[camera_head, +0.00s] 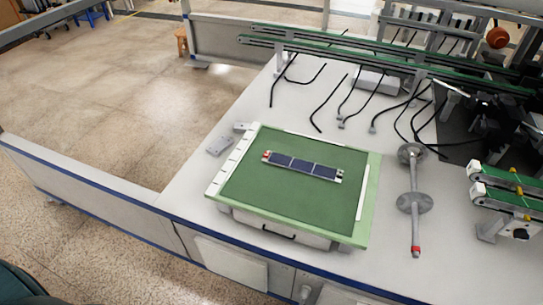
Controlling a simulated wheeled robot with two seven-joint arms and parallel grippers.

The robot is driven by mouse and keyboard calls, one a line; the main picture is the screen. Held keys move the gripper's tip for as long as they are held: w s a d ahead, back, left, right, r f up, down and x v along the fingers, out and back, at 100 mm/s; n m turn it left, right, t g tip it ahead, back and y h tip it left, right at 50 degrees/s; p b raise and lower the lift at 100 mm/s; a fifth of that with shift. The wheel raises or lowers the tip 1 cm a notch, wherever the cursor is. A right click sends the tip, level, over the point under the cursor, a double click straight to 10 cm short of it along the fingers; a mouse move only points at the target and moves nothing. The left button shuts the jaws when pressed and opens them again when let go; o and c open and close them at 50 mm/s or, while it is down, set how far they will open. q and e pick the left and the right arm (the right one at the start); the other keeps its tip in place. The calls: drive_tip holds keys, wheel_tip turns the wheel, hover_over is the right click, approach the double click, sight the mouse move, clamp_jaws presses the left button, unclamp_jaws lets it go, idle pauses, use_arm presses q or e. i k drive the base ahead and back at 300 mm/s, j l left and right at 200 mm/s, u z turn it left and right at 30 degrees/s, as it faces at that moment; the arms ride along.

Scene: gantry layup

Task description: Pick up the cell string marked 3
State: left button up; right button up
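One cell string (304,166), a short row of dark blue cells with light ends, lies slightly tilted on the green mat of a shallow tray (368,205). A small red patch shows at its left end. A marking 3 cannot be read at this size. Neither of my grippers is in view, and nothing touches the string.
The tray rests on a pale worktable (190,185) with a blue edge. Green conveyor rails (350,55) and black cables lie behind. A small conveyor (505,190) is at the right.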

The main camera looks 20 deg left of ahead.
sight(320, 171)
drive_tip(key=j, duration=1.4)
drive_tip(key=i, duration=0.05)
